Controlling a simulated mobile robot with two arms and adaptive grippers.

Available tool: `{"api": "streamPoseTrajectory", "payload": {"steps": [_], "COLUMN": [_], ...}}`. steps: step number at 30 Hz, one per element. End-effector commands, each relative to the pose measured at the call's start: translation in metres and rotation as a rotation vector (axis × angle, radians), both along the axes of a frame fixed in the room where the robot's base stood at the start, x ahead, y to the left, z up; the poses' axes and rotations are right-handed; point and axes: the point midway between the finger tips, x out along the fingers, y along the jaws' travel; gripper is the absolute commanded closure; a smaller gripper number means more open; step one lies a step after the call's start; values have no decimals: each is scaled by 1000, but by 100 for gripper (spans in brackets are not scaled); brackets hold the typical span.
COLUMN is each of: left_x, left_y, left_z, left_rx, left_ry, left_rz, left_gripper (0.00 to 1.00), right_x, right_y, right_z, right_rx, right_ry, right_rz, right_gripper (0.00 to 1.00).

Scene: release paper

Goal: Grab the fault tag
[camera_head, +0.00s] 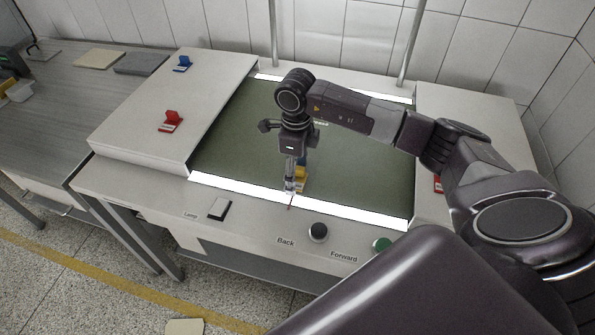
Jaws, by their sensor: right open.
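Several small upright tags on bases are in the head view, and I cannot tell from the picture which is the fault tag. A red tag (171,121) and a blue tag (182,63) stand on the white left panel. A yellow piece (301,178) is on the green belt, partly hidden behind my right gripper (290,186). This gripper points down over the near part of the belt and is open. I cannot tell whether the yellow piece is between its fingers. A red piece (438,184) at the right is mostly hidden by my right arm. My left gripper is out of view.
The green belt (235,135) lies between white side panels, with bright strips at its near and far ends. A lamp switch (219,209), a dark Back knob (318,232) and a green Forward knob (382,244) are along the front. A grey table (50,120) stands left.

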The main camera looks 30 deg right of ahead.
Motion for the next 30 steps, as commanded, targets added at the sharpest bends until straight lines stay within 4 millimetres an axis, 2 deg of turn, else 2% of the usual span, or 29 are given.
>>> {"api": "streamPoseTrajectory", "payload": {"steps": [8,26,30], "left_x": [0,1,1], "left_y": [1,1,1], "left_z": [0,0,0], "left_rx": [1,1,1], "left_ry": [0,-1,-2], "left_rz": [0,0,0], "left_gripper": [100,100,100], "right_x": [0,0,0], "right_y": [0,0,0], "right_z": [-3,-3,-3], "right_rx": [0,1,0], "right_ry": [-1,1,0], "right_rz": [0,0,0], "right_gripper": [34,100,100]}}
